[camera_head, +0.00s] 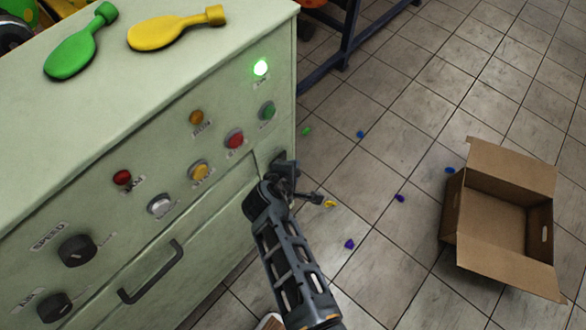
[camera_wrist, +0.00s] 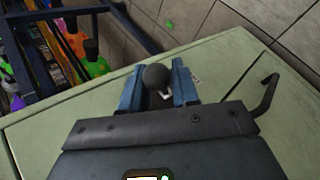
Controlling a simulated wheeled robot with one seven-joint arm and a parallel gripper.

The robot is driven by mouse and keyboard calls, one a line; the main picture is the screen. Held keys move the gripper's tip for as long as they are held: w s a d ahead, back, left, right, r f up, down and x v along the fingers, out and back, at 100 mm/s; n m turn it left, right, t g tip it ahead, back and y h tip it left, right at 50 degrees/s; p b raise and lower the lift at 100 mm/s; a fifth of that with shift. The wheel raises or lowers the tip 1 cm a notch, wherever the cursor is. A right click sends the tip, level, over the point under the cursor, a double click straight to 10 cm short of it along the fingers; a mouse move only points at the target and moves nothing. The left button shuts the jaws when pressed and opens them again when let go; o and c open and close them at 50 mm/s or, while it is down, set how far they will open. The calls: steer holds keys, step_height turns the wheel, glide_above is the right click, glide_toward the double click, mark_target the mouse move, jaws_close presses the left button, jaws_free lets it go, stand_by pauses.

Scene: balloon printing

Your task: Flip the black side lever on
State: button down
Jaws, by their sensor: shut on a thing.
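The black side lever's round knob (camera_wrist: 155,76) sits between the two blue-grey fingers of my gripper (camera_wrist: 157,88) in the wrist view. The fingers are closed on it, one on each side. In the head view my gripper (camera_head: 286,180) is at the right side edge of the pale green machine (camera_head: 100,140), beside the panel's right end. The lever's base and slot are mostly hidden by the gripper, so its exact position is hard to tell.
A green light (camera_head: 261,67) glows on the panel above several buttons and two dark knobs. An open cardboard box (camera_head: 495,220) and small colored bits are on the tiled floor.

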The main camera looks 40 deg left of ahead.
stand_by(0.4)
steer(key=c, duration=1)
jaws_free()
steer(key=shift+o, duration=0.2)
steer(key=shift+s, duration=0.1)
steer(key=p+v, duration=0.1)
steer(key=v, duration=0.6)
steer(key=shift+s+r, duration=0.2)
steer(key=shift+r, duration=0.05)
steer(key=shift+d, duration=0.15)
